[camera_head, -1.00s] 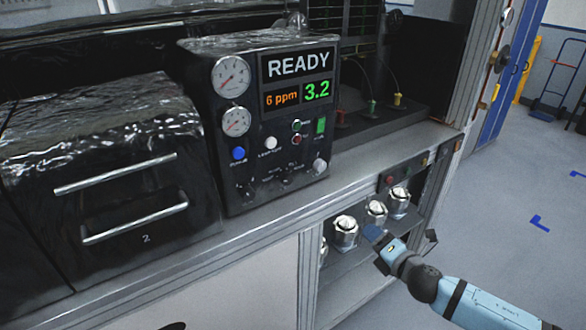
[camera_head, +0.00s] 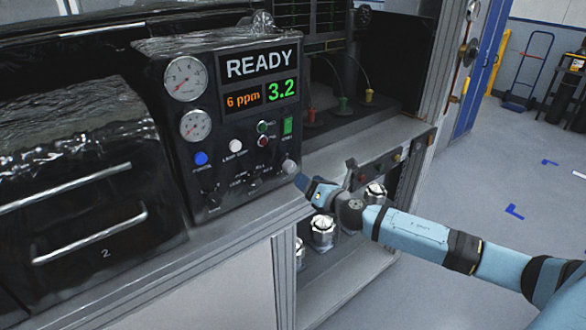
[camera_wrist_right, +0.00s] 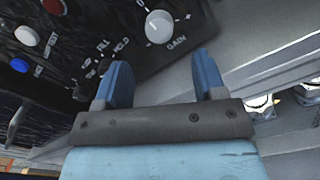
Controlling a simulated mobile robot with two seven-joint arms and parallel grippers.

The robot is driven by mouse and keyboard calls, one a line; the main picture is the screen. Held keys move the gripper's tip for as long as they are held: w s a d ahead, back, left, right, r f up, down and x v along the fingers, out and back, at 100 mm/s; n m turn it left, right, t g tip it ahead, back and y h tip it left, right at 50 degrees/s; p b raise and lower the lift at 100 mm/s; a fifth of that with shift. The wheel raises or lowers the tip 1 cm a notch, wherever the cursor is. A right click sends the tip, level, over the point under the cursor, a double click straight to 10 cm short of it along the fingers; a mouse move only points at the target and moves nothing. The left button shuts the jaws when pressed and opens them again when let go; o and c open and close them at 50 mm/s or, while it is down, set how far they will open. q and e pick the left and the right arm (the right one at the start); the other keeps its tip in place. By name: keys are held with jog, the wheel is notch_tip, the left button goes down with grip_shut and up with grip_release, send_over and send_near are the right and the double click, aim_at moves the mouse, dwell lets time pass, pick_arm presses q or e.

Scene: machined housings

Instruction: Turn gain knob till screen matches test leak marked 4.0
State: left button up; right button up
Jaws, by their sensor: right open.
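The gain knob (camera_head: 290,167) is a small pale round knob at the lower right of the black tester's panel (camera_head: 262,130). In the right wrist view the gain knob (camera_wrist_right: 160,27) shows large, with the word GAIN under it and a plus and minus mark. My right gripper (camera_head: 300,182) is close to the knob in the head view. In the right wrist view my right gripper (camera_wrist_right: 163,80) is open and empty, its blue fingers apart, with the knob ahead of and between them, not touched. The screen (camera_head: 262,78) reads READY, 6 ppm and a green 3.2. My left gripper is not in view.
Two dial gauges (camera_head: 186,78) and several buttons and switches sit on the panel. A shelf below the bench holds several silver housings (camera_head: 322,231). A black drawer unit (camera_head: 75,200) stands left of the tester. The bench edge (camera_head: 250,228) runs below the panel.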

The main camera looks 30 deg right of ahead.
aim_at(292, 169)
jog(key=w, duration=0.4)
jog(key=w+p, duration=0.1)
jog(key=w, duration=0.2)
jog(key=shift+a, duration=0.25)
jog(key=c, duration=0.9)
